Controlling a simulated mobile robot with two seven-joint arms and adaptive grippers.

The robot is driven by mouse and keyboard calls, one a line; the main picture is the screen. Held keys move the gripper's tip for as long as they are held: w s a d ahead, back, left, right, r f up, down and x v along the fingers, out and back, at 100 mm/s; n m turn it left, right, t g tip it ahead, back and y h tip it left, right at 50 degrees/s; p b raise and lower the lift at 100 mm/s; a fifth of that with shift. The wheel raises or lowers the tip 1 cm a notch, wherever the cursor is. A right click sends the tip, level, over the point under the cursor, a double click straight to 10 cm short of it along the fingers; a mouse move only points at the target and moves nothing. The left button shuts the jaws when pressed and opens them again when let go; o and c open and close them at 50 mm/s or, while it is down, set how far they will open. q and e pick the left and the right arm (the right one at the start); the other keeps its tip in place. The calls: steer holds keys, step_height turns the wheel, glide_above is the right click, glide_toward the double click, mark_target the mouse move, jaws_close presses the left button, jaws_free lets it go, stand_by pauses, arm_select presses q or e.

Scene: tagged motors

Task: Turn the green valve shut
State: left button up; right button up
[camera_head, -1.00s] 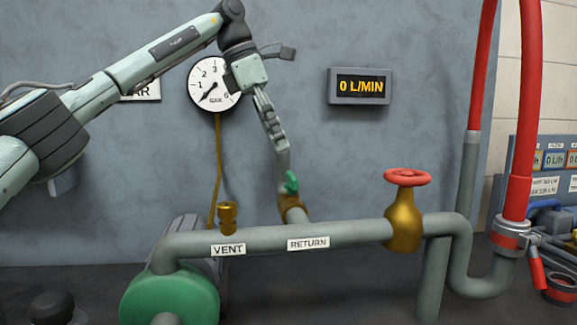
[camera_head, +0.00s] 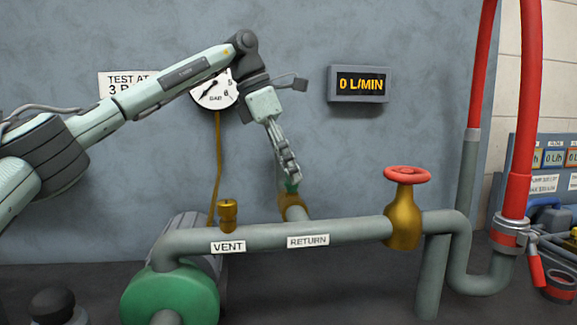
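The green valve (camera_head: 291,187) is a small green handle on a brass body (camera_head: 292,201), on a short pipe stub behind the pipe labelled RETURN. My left gripper (camera_head: 291,177) comes down from above, and its fingertips are at the green handle, covering most of it. The fingers look close together, but I cannot tell whether they are closed on the handle. My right gripper is not in view.
A red handwheel valve (camera_head: 407,175) stands on the grey pipe (camera_head: 345,231) to the right. A brass vent fitting (camera_head: 228,215) sits on the left. A display (camera_head: 359,85) reads 0 L/MIN. My arm partly covers the gauge (camera_head: 214,92).

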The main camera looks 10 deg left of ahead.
arm_select(q)
steer(key=c, duration=0.4)
steer(key=shift+o, duration=0.2)
